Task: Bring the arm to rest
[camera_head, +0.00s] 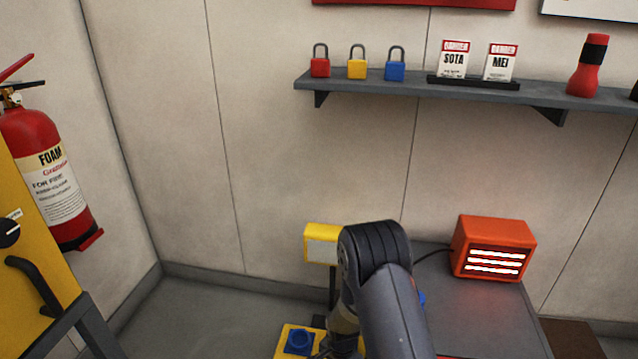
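My arm rises from the bottom centre of the head view, bent at a dark rounded joint in front of the grey bench (478,318).
An orange heater (491,248) with glowing bars stands on the bench. A yellow box (321,243) stands on a post left of my arm. A wall shelf (420,90) holds padlocks, tags and a red bottle. A fire extinguisher (50,170) and yellow cabinet (30,285) are at left.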

